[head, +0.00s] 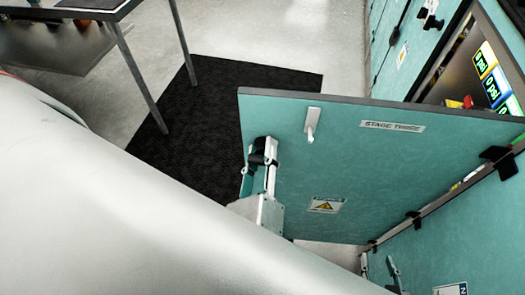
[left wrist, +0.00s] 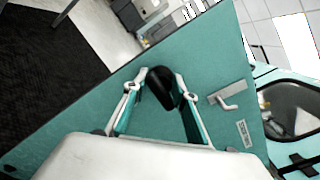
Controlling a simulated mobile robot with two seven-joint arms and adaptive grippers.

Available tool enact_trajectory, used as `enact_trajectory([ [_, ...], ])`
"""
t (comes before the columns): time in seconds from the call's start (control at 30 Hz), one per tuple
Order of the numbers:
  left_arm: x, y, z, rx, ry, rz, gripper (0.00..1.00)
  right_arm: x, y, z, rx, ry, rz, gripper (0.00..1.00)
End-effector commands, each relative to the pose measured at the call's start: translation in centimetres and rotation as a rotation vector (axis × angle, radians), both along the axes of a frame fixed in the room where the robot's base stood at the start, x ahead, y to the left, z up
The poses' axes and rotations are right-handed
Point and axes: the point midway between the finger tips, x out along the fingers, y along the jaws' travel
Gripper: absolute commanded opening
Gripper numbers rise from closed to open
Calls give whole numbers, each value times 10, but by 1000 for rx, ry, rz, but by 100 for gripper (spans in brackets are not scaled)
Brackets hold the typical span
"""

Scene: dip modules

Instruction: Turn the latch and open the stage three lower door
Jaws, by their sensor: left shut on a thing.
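A teal door (head: 355,170) labelled "STAGE THREE" stands swung out from the cabinet. It also fills much of the left wrist view (left wrist: 75,125). A pale latch (head: 312,122) with a small lever is on its face near the top edge; it shows right of my gripper in the left wrist view (left wrist: 229,97). My left gripper (head: 262,160) is shut on a black handle (left wrist: 162,88) near the door's free edge. The fingers partly hide the handle. My right gripper (head: 380,266) shows at the bottom, fingers apart, beside the lower teal panels.
Behind the door, the cabinet has panels reading "0 psi" (head: 492,75). Another teal panel (head: 445,240) is at lower right. A dark mat (head: 215,100) lies on the floor beside a metal-legged table (head: 95,8). Grey floor (head: 290,40) beyond is clear.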

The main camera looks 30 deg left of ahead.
Motion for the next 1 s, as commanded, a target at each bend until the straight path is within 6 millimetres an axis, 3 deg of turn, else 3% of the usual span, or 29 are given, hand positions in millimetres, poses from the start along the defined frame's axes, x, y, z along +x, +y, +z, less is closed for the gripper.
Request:
enact_trajectory([
  [0.27,0,1,4,12,-5,4,0,0,0,1,0,-1,0,40],
  [0.3,0,1,4,12,-5,4,32,0,0,1,0,-1,0,40],
  [0.33,0,1,4,12,-5,4,38,0,0,1,0,-1,0,40],
  [0.73,-3,-1,1,6,-1,1,38,0,-1,-1,-3,1,0,40],
  [1.0,-36,-17,-3,5,10,-11,38,0,0,0,-1,1,0,40],
])
